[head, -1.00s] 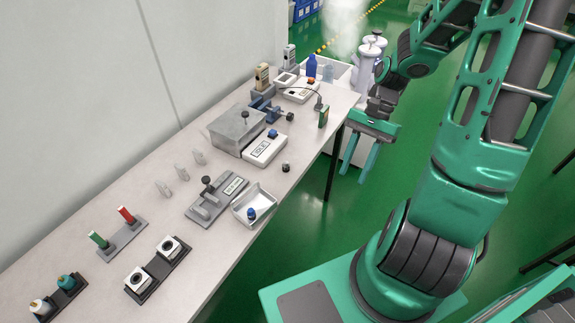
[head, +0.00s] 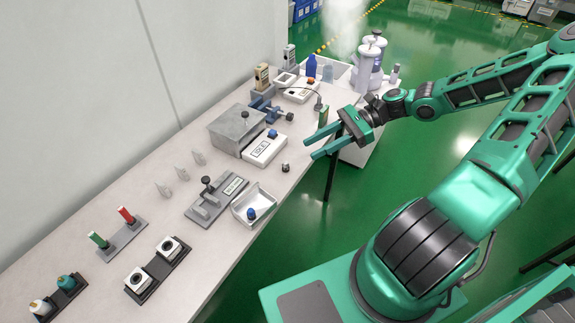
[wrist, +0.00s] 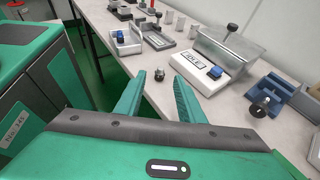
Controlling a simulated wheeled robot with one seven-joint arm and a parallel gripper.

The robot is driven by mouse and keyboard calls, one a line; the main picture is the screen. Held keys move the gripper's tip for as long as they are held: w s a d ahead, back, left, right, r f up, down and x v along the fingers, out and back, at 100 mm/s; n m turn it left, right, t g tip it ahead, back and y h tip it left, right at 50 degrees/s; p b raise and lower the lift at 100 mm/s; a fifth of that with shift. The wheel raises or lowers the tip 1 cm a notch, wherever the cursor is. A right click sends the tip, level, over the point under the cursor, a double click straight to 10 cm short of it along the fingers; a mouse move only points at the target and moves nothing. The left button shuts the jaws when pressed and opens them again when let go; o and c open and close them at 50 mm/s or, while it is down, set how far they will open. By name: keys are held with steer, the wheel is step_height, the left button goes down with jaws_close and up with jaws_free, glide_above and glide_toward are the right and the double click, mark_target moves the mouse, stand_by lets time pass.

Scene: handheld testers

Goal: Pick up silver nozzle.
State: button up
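The silver nozzle, a small dark and silver piece, appears to be the one standing alone near the table's front edge (head: 285,167). In the wrist view the nozzle (wrist: 159,75) shows between my two fingertips but beyond them. My gripper (head: 309,148) is open and empty, at the table's front edge, up and to the right of the nozzle in the head view. Its two green fingers also show in the wrist view (wrist: 158,82), spread apart. Nothing of the nozzle is hidden by the fingers.
A white tester with a blue button (head: 264,149) stands close to the nozzle, beside a grey box (head: 225,131). A white tray (head: 246,212) holds a blue-topped piece. A blue vise (head: 265,106) and a green block (head: 323,117) are further back. The table (head: 296,190) ends just beyond the nozzle.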

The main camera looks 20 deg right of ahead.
mark_target(291, 168)
steer(key=shift+w+f+x, duration=0.1)
steer(key=shift+f+x, duration=0.05)
steer(key=shift+x, duration=2.05)
steer(key=shift+w+f+x, duration=0.1)
steer(key=shift+f+x, duration=0.1)
steer(key=shift+x, duration=1.95)
steer(key=shift+d, duration=0.2)
jaws_close()
